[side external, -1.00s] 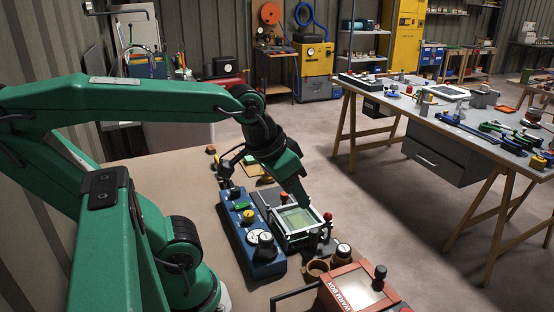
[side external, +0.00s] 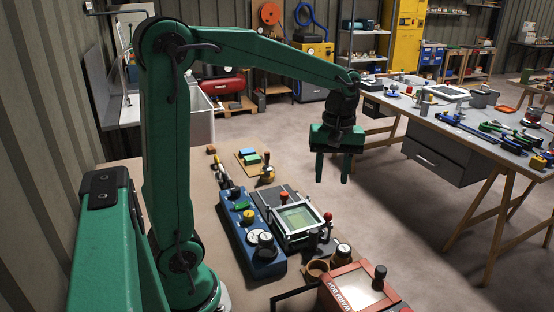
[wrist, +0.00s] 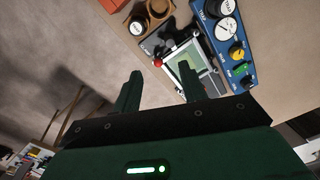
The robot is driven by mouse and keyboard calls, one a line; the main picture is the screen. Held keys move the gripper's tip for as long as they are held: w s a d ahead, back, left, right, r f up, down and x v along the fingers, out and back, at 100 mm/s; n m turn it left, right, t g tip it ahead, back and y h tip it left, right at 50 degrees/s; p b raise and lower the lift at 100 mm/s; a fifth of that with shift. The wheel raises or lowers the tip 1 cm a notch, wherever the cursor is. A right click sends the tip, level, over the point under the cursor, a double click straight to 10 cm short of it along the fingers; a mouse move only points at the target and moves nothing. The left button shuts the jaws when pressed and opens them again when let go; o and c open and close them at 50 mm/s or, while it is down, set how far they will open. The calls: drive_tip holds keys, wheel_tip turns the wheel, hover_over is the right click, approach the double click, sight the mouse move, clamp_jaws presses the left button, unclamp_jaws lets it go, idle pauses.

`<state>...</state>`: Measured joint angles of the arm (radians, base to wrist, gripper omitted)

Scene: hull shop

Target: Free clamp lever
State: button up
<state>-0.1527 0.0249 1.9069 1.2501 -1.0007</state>
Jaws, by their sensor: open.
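A clamp fixture with a pale frame around a green panel (side external: 298,218) sits on the near bench, beside a blue control box. A lever with a red knob (side external: 328,217) stands at its right corner; the red knob also shows in the wrist view (wrist: 157,63). A second, orange-red knob (side external: 284,197) stands at its back edge. My gripper (side external: 332,181) is raised above and behind the fixture, fingers pointing down, open and empty. In the wrist view, the fingers (wrist: 160,88) show apart, the right one overlapping the frame's edge. Nothing touches the knobs.
The blue control box (side external: 252,240) with dials lies left of the fixture. A cluttered grey table (side external: 415,110) stands behind right, across open floor.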

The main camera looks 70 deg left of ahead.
sight(329, 213)
drive_tip(key=w+a+f+n+g+h, duration=0.1)
drive_tip(key=w+a+f+n+g, duration=0.2)
drive_tip(key=w+a+f+n, duration=0.2)
drive_tip(key=shift+w+f+n, duration=0.7)
drive_tip(key=shift+f+n, duration=0.5)
drive_tip(key=shift+n, duration=0.2)
drive_tip(key=shift+s+f, duration=0.1)
drive_tip(key=shift+f, duration=0.05)
drive_tip(key=shift+x, duration=3.75)
drive_tip(key=shift+s+d, duration=0.1)
drive_tip(key=shift+s, duration=0.05)
clamp_jaws()
